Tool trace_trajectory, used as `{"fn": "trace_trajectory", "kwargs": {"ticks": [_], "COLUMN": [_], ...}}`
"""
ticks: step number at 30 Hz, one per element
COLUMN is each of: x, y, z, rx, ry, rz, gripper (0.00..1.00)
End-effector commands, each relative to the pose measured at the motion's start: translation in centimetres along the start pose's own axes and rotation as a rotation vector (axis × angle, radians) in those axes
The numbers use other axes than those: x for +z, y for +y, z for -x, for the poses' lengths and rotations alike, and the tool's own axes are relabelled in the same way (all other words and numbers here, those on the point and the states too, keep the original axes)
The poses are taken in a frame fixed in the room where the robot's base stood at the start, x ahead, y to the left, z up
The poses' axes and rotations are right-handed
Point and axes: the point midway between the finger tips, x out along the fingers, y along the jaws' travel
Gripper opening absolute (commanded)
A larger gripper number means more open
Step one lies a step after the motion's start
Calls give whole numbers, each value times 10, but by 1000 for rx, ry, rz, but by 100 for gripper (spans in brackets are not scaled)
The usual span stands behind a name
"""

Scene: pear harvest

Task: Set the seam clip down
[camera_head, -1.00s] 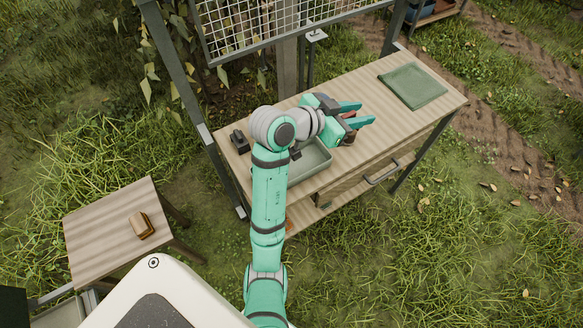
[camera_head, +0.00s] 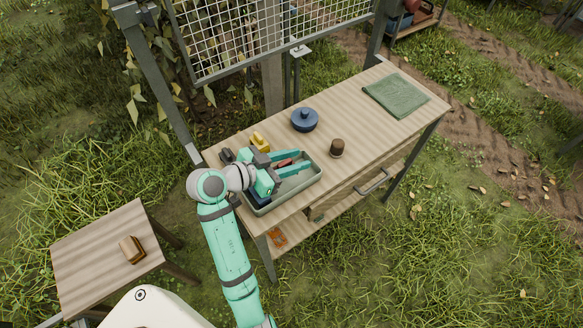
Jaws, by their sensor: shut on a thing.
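My gripper (camera_head: 301,161) is over the grey-green tray (camera_head: 292,203) at the left part of the wooden bench. Its two teal fingers point right and are shut on a small red thing (camera_head: 284,162), which I take to be the seam clip. The fingers hide much of it. I cannot tell whether it touches the tray floor. My wrist covers the left part of the tray.
A yellow thing (camera_head: 260,141) and a black thing (camera_head: 227,155) lie behind the tray. A blue lidded pot (camera_head: 304,120), a brown jar (camera_head: 337,148) and a green cloth (camera_head: 397,95) are on the bench (camera_head: 365,128). A small table (camera_head: 95,250) stands left.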

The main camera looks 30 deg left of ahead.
Motion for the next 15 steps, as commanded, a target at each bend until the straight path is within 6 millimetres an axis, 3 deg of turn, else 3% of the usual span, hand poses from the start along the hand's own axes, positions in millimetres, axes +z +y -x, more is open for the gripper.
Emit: {"fn": "trace_trajectory", "kwargs": {"ticks": [5,9,15], "x": [16,34,42], "y": [-4,-4,-4], "z": [5,-4,-8], "rx": [-2,1,-1], "ry": [0,0,1], "rz": [4,3,-1], "gripper": [9,9,9]}}
